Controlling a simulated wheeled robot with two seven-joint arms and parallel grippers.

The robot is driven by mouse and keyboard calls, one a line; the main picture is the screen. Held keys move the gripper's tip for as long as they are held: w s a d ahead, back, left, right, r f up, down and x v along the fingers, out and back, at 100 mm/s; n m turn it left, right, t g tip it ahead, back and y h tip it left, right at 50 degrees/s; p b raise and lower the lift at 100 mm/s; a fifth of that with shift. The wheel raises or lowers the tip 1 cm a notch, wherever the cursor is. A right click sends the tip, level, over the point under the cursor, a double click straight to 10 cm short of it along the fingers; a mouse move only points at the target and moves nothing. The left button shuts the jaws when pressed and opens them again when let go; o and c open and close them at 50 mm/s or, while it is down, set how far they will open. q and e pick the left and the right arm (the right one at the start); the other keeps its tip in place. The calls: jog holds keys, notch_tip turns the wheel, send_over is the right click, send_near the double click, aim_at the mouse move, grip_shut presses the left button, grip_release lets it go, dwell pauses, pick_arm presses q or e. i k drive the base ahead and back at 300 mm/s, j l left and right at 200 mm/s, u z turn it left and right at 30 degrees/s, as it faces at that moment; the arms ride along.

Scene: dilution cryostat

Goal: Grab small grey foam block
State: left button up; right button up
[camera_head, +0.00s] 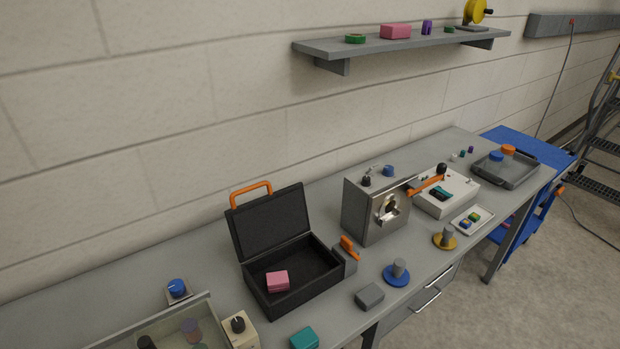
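A small grey block (369,296) lies on the grey workbench (330,318) near its front edge. It sits to the right of the open black case and to the left of a blue disc with a grey knob. Its top and front faces show, and nothing covers it. Neither of my grippers is in the head view.
The open black case (262,252) holds a pink block (277,281). A teal block (304,339) lies at the front edge. A blue disc (396,279), a metal box (366,222) and an orange-handled device (347,249) stand close around the grey block.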

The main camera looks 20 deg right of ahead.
aim_at(367, 297)
jog(key=k+z, duration=0.1)
jog(key=z, duration=1.05)
